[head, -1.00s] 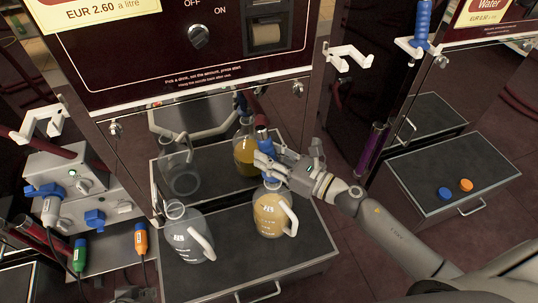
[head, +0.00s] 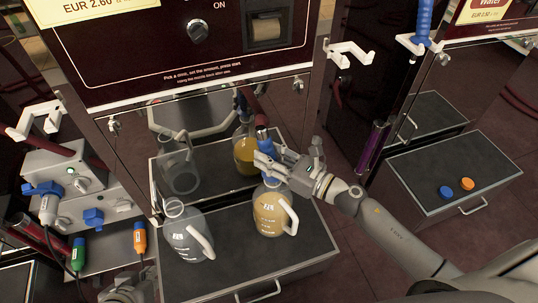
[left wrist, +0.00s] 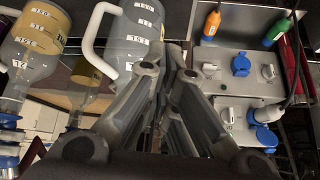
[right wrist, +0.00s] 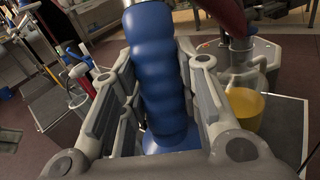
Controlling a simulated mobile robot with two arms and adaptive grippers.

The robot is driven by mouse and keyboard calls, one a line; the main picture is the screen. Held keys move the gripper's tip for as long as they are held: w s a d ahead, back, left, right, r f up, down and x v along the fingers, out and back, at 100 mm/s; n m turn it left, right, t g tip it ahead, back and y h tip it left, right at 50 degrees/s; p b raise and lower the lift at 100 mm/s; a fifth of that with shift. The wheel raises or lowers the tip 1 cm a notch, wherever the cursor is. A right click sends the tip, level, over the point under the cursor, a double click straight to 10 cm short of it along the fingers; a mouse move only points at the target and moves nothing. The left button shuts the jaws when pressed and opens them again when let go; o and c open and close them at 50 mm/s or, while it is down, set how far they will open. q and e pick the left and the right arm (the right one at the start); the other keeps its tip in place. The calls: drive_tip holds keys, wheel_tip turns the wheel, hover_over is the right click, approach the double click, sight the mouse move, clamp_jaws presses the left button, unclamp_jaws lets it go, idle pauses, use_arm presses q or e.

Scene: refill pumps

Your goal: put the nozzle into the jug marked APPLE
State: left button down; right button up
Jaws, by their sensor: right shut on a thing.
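My right gripper (head: 268,160) is shut on the blue nozzle (right wrist: 153,60), above the mouth of a jug with yellow liquid (head: 270,215). The nozzle's lower end is hidden by my fingers in the head view, so I cannot tell how deep it sits. In the left wrist view, blue parts (left wrist: 8,148) show at that jug's mouth. An empty clear jug (head: 187,236) stands left of it.
Both jugs stand on a dark shelf (head: 235,268) before a mirror-like panel (head: 210,140) that reflects them. Left are a grey valve box (head: 75,185) and green (head: 79,255) and orange (head: 140,238) connectors. Right, a separate shelf (head: 430,180) holds blue and orange caps.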

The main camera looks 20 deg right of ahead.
drive_tip(key=shift+f+b, duration=0.4)
drive_tip(key=shift+b, duration=0.05)
drive_tip(key=o, duration=1.2)
use_arm(q)
drive_tip(key=w+t, duration=0.1)
drive_tip(key=w+d+r, duration=0.1)
drive_tip(key=w, duration=0.1)
drive_tip(key=shift+r+t, duration=0.15)
drive_tip(key=shift+t, duration=0.25)
